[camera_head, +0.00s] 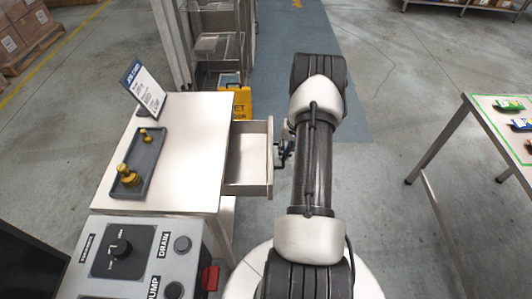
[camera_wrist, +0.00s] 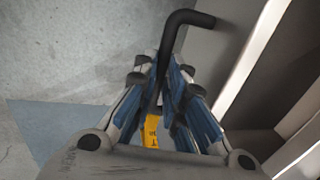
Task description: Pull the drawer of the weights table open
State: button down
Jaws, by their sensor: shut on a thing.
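The weights table (camera_head: 190,150) stands left of centre in the head view, with a dark tray (camera_head: 144,166) of brass weights (camera_head: 127,175) on its top. Its drawer (camera_head: 246,170) sticks out from the right side, open, and its visible inside looks empty. My gripper (camera_head: 287,151) is at the drawer's front, partly hidden by my arm. In the wrist view, a dark bent bar handle (camera_wrist: 190,18) runs down between the blue-padded fingers of my gripper (camera_wrist: 167,80), which are shut on it.
A job card (camera_head: 144,88) stands on the table's back edge. A grey control box (camera_head: 120,255) is at the front left. A yellow floor sign (camera_head: 237,101) is behind the table. Another table (camera_head: 487,122) with small packets is at the right. Floor between is clear.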

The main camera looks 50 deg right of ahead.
jog(key=shift+s+d, duration=1.3)
jog(key=shift+s, duration=0.25)
jog(key=c, duration=1.7)
grip_release()
jog(key=shift+o, duration=0.2)
jog(key=shift+r, duration=0.1)
notch_tip(320, 180, up, 12)
jog(key=s+d, duration=0.1)
jog(key=shift+s+d+f, duration=0.2)
jog(key=shift+s+d, duration=0.05)
jog(key=shift+s, duration=0.1)
